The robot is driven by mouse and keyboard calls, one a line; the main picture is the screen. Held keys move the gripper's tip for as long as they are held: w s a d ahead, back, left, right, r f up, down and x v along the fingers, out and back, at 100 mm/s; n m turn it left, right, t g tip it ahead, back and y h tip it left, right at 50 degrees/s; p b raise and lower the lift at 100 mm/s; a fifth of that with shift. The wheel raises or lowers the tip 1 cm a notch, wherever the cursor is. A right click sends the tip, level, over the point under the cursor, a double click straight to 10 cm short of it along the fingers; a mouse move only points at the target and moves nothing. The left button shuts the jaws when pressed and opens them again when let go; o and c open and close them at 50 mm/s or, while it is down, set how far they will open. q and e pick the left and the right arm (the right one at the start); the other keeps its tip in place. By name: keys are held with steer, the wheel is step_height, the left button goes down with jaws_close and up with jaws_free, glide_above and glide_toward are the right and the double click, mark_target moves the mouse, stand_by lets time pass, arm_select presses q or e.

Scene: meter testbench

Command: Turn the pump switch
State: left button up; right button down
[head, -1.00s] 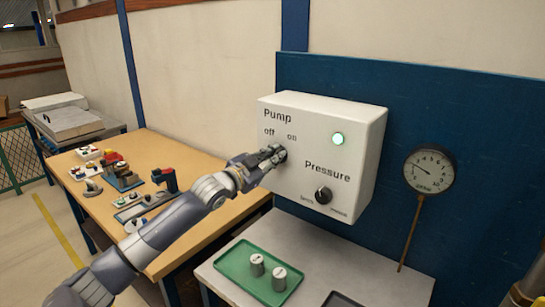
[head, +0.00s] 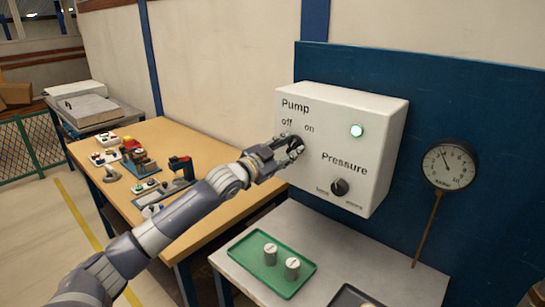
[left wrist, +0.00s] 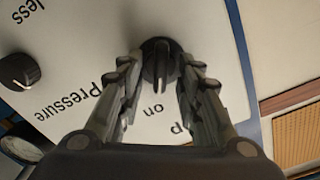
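The white pump box (head: 375,155) hangs on a blue panel, with a lit green lamp (head: 357,131). Its dark pump switch, a round knob with a raised handle, is mostly hidden by my gripper in the head view. It shows in the left wrist view as the pump switch (left wrist: 158,64). My left gripper (head: 293,149) is at the switch, below the "off" and "on" labels. In the left wrist view its fingers (left wrist: 159,68) are spread, one on each side of the handle, with gaps visible. My right gripper is not in view.
The pressure knob (head: 340,187) sits lower right on the box. A round gauge (head: 449,165) stands further right. Below, a green tray (head: 246,263) holds two metal cylinders on a grey table. A wooden table (head: 215,157) with several devices stands left.

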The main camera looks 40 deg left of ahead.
arm_select(q)
steer(key=s, duration=1.1)
steer(key=shift+a, duration=0.45)
